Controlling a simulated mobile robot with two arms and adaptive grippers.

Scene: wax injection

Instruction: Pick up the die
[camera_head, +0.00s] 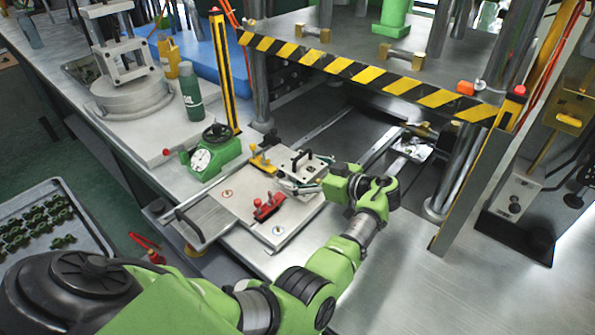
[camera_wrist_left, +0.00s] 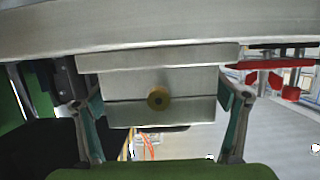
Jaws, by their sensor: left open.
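The die (camera_head: 302,162) is a grey metal block with a black handle on top. It lies on a flat metal plate (camera_head: 240,203) in front of the press. My left gripper (camera_head: 303,184) reaches it from the right side, low beside the block. In the left wrist view the die (camera_wrist_left: 180,85) shows its two-part face with a round brass knob. The open fingers of my left gripper (camera_wrist_left: 160,103) stand on either side of that face. I cannot tell whether they touch it. My right gripper is not in view.
A red toggle clamp (camera_head: 268,207) and a yellow clamp (camera_head: 262,161) sit on the plate close to the die. A yellow-black striped bar (camera_head: 370,74) crosses above. A tray (camera_head: 88,234) of green parts lies far left.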

